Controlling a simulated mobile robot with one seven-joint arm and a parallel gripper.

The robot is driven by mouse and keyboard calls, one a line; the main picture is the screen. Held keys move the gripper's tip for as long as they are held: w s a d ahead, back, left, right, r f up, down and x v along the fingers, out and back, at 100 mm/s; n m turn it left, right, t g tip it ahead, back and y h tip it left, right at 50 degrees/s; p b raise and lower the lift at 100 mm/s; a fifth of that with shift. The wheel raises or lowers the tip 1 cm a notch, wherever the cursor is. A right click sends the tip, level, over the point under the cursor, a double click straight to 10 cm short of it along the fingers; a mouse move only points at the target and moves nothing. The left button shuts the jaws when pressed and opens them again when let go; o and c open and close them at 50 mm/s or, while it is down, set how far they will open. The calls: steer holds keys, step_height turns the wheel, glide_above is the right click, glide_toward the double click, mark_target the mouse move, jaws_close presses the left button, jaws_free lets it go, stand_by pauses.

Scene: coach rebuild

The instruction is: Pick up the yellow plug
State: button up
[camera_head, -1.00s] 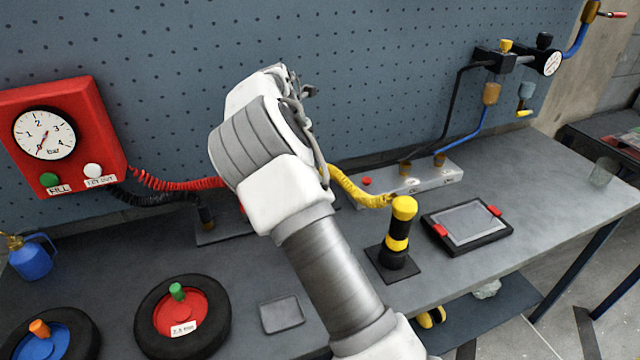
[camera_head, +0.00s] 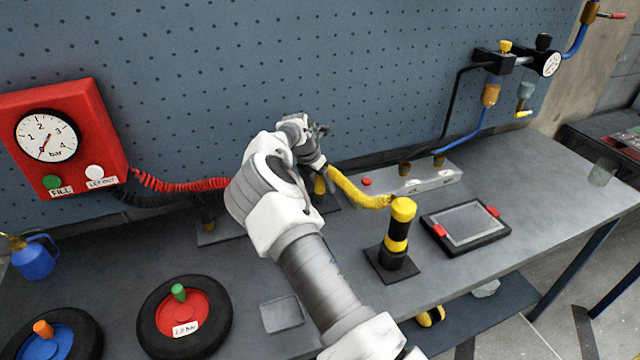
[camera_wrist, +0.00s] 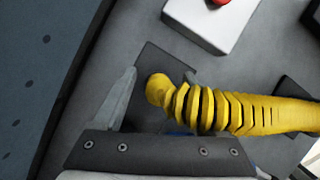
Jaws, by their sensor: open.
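The yellow plug (camera_head: 320,186) stands upright on a dark base plate (camera_head: 331,203) at the back of the bench, left of the grey block. A yellow coiled hose (camera_head: 358,190) runs from beside it to the right. My gripper (camera_head: 317,163) is open and points down just above the plug. In the wrist view, the plug's rounded yellow top (camera_wrist: 158,90) lies just right of the left finger (camera_wrist: 118,100), with the coil running right across the view. The other finger is mostly hidden by the coil. I cannot tell whether either finger touches the plug.
A grey block (camera_head: 420,181) with a red button is behind. Red and black coiled hoses lie left of my gripper. The pegboard wall (camera_head: 390,80) is close behind.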

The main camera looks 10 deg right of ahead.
steer(key=shift+x, duration=0.95)
jaws_close()
